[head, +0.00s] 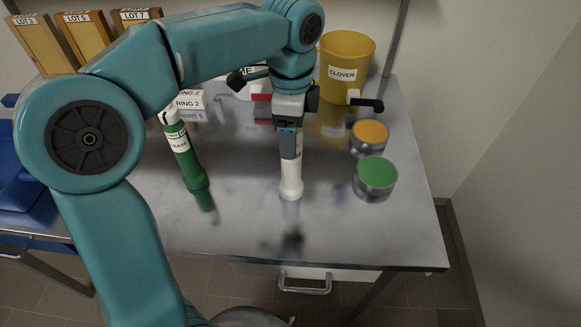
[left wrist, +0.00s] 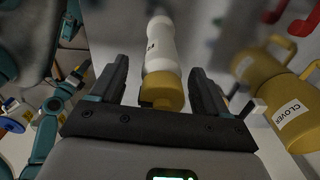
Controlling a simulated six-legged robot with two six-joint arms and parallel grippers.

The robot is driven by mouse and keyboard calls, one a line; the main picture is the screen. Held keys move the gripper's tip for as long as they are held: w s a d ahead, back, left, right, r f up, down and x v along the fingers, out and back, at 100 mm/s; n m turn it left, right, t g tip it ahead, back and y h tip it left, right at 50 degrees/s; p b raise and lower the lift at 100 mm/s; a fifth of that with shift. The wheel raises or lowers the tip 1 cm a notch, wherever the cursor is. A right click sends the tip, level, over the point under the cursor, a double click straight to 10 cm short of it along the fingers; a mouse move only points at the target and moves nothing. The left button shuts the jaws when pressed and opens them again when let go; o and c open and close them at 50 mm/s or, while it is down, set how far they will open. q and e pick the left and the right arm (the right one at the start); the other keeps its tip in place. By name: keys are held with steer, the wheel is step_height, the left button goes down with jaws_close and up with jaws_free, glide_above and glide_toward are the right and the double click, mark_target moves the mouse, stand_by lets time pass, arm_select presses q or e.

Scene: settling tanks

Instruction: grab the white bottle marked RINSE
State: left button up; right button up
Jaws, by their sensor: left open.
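A white bottle (head: 291,182) stands upright on the metal bench. My left gripper (head: 289,152) points down over it and hides most of its upper part. In the left wrist view the white bottle (left wrist: 160,50) has a yellow end toward the gripper and a small label too small to read. The open jaws of my left gripper (left wrist: 158,82) lie on either side of the bottle's yellow end, with gaps visible. My right gripper is not seen.
A green bottle (head: 186,155) stands to the left. A yellow mug marked CLOVER (head: 345,60), an orange-topped tin (head: 369,135) and a green-topped tin (head: 375,178) stand to the right. Boxes marked RING 2 (head: 190,102) sit behind. The front bench is clear.

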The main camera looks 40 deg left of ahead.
arm_select(q)
steer(key=shift+w+d+f, duration=0.1)
steer(key=shift+w, duration=0.1)
steer(key=shift+s, duration=0.25)
steer(key=c, duration=0.8)
steer(key=shift+w, duration=0.15)
jaws_close()
